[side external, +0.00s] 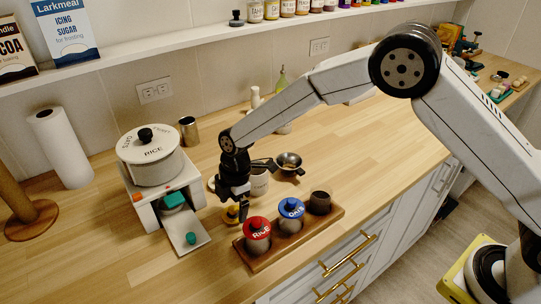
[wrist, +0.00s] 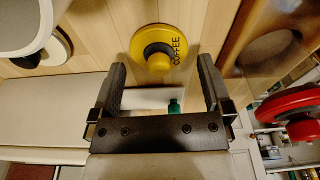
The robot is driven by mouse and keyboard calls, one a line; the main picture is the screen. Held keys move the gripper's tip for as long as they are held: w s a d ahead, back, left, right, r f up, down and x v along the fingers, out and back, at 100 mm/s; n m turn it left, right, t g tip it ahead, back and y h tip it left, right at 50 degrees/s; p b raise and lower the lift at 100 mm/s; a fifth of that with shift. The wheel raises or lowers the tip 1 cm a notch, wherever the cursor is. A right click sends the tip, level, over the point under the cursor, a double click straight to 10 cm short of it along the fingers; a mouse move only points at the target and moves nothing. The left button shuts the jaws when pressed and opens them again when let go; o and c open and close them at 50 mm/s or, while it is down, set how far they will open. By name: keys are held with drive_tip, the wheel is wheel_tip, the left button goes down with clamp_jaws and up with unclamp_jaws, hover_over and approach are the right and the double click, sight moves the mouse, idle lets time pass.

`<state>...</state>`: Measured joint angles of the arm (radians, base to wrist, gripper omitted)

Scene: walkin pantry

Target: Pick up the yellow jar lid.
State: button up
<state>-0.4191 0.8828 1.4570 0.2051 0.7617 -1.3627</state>
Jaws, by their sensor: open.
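The yellow jar lid (wrist: 152,32), marked COFFEE and with a round knob, lies on the wooden counter. It also shows in the side view (side external: 229,217), partly hidden by my gripper. My gripper (wrist: 160,68) is open and empty. In the wrist view its two fingers stand left and right of the lid, with the lid just beyond their tips. In the side view my gripper (side external: 238,206) points down over the lid; whether it touches it I cannot tell.
A wooden tray (side external: 250,264) holds a red-lidded jar (side external: 257,236), a blue-lidded jar (side external: 291,215) and a lidless dark jar (side external: 319,203).

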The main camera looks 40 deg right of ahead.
drive_tip(key=shift+a+f, duration=0.15)
drive_tip(key=shift+f, duration=0.65)
drive_tip(key=c, duration=1)
drive_tip(key=shift+r, duration=0.2)
drive_tip(key=shift+r, duration=0.55)
drive_tip(key=s+d+r, duration=0.5)
drive_tip(key=s+r, duration=0.6)
drive_tip(key=s, duration=0.2)
drive_tip(key=shift+d+r, duration=0.2)
drive_tip(key=shift+r, duration=0.05)
